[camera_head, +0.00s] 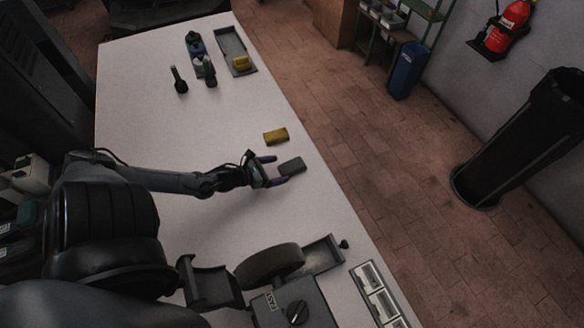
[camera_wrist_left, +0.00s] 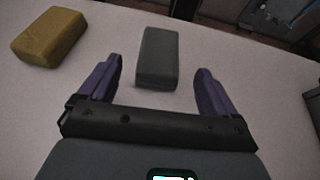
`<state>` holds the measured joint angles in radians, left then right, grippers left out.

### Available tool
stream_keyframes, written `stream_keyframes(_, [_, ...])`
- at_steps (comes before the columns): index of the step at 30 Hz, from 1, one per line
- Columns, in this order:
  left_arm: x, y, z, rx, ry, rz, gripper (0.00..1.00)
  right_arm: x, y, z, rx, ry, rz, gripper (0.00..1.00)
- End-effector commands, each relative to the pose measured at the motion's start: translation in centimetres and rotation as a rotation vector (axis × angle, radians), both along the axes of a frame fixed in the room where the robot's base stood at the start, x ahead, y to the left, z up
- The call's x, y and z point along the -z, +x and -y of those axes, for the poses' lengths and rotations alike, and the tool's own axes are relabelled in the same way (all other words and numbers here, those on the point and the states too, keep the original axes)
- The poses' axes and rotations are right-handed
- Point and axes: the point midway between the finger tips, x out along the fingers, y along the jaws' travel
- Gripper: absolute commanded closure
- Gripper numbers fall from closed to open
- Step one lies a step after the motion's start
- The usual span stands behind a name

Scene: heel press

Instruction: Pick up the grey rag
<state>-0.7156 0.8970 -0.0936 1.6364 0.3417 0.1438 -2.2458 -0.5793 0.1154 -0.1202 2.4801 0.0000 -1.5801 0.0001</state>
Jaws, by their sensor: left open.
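The grey rag (camera_head: 292,166) is a small dark grey block lying flat on the white table, near its right edge. In the left wrist view the rag (camera_wrist_left: 158,58) lies just ahead of my left gripper, centred between the lines of its two fingers. My left gripper (camera_head: 272,170) is open and empty, with its purple fingers spread wide. It also shows in the left wrist view (camera_wrist_left: 154,85). The fingertips come close to the rag's near end; I cannot tell whether they touch it. My right gripper is not in view.
A yellow block (camera_head: 276,136) lies just beyond the rag. Bottles (camera_head: 196,50) and a grey tray (camera_head: 235,52) with another yellow block stand at the far end. A grinder with a wheel (camera_head: 270,264) stands on the near side. The table's middle (camera_head: 200,130) is clear.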

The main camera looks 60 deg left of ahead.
Motion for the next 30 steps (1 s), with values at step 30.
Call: stream_keyframes(30, [1.9,4.9,0.1,0.001,-0.001,-0.001,0.24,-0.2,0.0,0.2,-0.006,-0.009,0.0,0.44])
